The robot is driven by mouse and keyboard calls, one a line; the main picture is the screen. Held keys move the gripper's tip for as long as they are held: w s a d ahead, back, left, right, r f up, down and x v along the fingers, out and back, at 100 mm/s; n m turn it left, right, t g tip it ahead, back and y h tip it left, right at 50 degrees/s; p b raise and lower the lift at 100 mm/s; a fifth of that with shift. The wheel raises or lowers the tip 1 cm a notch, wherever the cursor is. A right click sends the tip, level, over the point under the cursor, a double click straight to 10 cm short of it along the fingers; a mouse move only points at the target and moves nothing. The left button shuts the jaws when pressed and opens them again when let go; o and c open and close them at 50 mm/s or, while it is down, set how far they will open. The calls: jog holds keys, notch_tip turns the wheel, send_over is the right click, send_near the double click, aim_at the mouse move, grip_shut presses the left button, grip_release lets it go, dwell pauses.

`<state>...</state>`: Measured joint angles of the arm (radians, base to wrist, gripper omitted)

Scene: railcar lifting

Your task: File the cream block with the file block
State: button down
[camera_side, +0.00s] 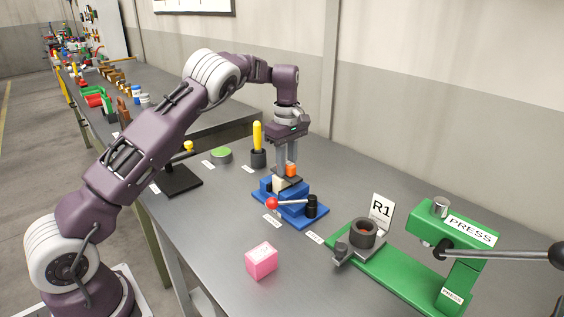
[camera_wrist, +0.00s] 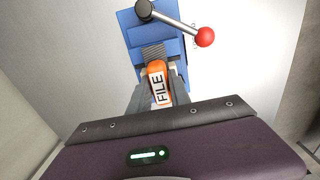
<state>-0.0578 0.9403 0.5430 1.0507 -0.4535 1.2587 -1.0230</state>
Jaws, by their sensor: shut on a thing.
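The file block is an orange handle (camera_side: 291,169) on a dark, flat plate. In the wrist view it is orange with a white FILE label (camera_wrist: 157,84), and a ridged grey plate (camera_wrist: 153,50) reaches out beyond it. My gripper (camera_side: 287,167) points down and is shut on the orange handle. The cream block (camera_side: 279,185) sits in the blue vise (camera_side: 290,209), directly below the plate. The plate appears to lie on the block's top or just above it; I cannot tell which. In the wrist view the plate and handle mostly hide the cream block.
The vise's lever with a red ball (camera_side: 272,203) sticks out at the front. A pink block (camera_side: 261,260) lies nearer. A green press (camera_side: 455,245) stands at right, beside an R1 sign (camera_side: 381,211). A yellow-handled tool in a holder (camera_side: 258,145) stands behind.

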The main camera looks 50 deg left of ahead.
jog(key=shift+d+r, duration=0.1)
jog(key=shift+d, duration=0.45)
jog(key=shift+r, duration=4)
